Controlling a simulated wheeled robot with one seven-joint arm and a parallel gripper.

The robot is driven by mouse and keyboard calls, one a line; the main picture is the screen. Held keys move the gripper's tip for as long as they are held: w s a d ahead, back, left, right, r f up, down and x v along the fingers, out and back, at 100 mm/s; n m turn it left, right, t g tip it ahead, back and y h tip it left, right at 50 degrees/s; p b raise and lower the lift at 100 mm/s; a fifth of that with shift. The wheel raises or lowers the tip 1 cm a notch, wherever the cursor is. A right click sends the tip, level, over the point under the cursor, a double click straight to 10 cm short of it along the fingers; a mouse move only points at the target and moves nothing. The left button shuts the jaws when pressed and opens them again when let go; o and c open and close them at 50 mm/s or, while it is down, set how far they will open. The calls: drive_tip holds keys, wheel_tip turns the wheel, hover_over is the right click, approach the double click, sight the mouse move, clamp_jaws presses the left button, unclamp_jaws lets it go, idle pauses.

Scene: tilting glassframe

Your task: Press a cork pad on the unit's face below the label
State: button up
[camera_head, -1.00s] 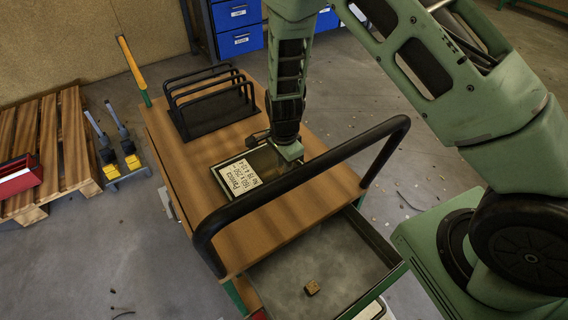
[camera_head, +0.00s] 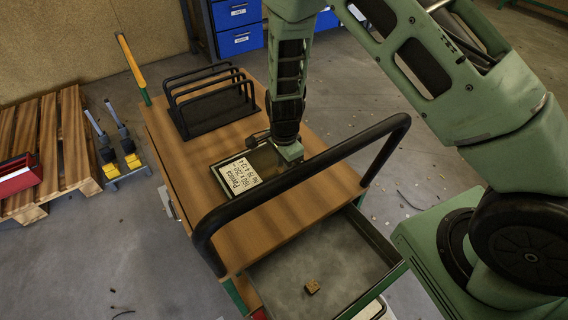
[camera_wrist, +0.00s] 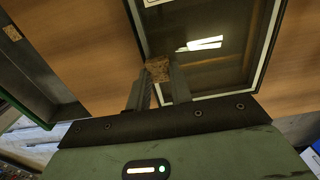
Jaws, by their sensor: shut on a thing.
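The unit is a glass-faced panel with a pale rim (camera_head: 217,180), lying on the wooden cart top. Its white printed label (camera_head: 240,178) is at the left end of the face; a corner of the label (camera_wrist: 152,3) shows at the top of the wrist view. My gripper (camera_wrist: 160,80) is shut on a small brown cork pad (camera_wrist: 158,68), held at the fingertips over the glass near the rim on the label-far side. I cannot tell whether the pad touches the glass. In the head view my gripper (camera_head: 288,152) is over the unit's right end, its fingertips hidden.
Another cork piece (camera_head: 312,287) lies in the open drawer (camera_head: 345,250) below the cart top. A black handrail (camera_head: 300,176) arches across the cart's near side. A black wire rack (camera_head: 210,105) stands at the back. A bright reflection (camera_wrist: 205,43) crosses the glass.

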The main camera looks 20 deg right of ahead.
idle(0.3)
drive_tip(key=o, duration=1)
drive_tip(key=shift+r, duration=0.15)
drive_tip(key=shift+r+p, duration=2.65)
drive_tip(key=shift+r, duration=0.25)
